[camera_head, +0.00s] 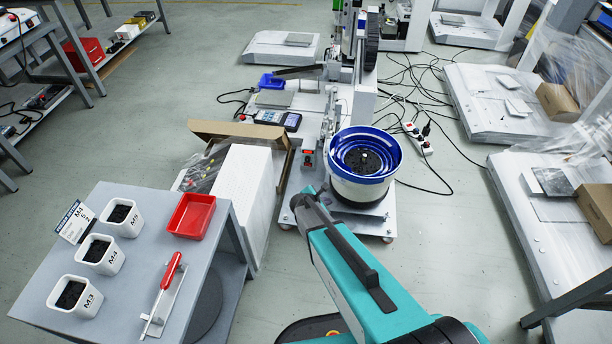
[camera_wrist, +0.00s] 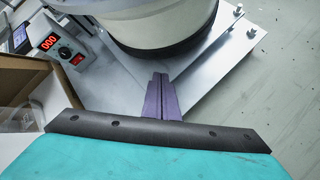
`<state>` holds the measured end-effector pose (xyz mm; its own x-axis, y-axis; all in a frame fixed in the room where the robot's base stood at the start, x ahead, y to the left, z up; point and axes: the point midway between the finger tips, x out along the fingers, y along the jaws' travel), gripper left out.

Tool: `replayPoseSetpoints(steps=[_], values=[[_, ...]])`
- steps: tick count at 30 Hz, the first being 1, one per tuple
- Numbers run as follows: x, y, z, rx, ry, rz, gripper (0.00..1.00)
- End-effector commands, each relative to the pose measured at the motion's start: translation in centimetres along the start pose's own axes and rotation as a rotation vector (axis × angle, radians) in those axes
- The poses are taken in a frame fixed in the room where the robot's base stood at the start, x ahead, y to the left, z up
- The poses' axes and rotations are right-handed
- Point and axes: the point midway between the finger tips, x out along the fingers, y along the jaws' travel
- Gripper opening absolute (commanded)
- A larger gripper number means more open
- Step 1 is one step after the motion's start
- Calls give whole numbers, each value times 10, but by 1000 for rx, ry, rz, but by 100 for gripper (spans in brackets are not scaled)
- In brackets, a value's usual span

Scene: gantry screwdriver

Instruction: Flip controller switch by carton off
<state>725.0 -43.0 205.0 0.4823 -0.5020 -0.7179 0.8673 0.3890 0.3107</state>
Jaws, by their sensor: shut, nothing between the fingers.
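The controller (camera_wrist: 62,46) is a small box with a lit red display reading 000 and a dial, at the upper left in the wrist view. Its red switch (camera_wrist: 77,59) looks lit, below and right of the display. In the head view the controller (camera_head: 308,158) stands between the open carton (camera_head: 279,174) and the blue-rimmed bowl feeder. The carton (camera_wrist: 22,77) also shows at the left in the wrist view. My gripper (camera_wrist: 160,76) is shut and empty, in front of the feeder's base plate, right of the switch and apart from it. The head view shows my gripper (camera_head: 297,199) below the controller.
The bowl feeder (camera_head: 363,165) stands close to the right of the controller. A white block (camera_head: 241,192) and a grey table (camera_head: 140,262) with white bins, a red tray and a red-handled tool lie left of my arm. Cables and a power strip (camera_head: 418,139) lie right.

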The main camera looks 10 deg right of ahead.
Motion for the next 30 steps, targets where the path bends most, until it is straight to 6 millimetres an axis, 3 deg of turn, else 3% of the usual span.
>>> replayPoseSetpoints(steps=[1,6,15,21,30], values=[[14,14,-11,-57,-12,36,0],[31,60,-27,-260,-62,149,0],[44,132,-55,-581,-165,308,0],[43,152,-62,-676,-201,349,0],[41,154,-61,-686,-204,354,0]])
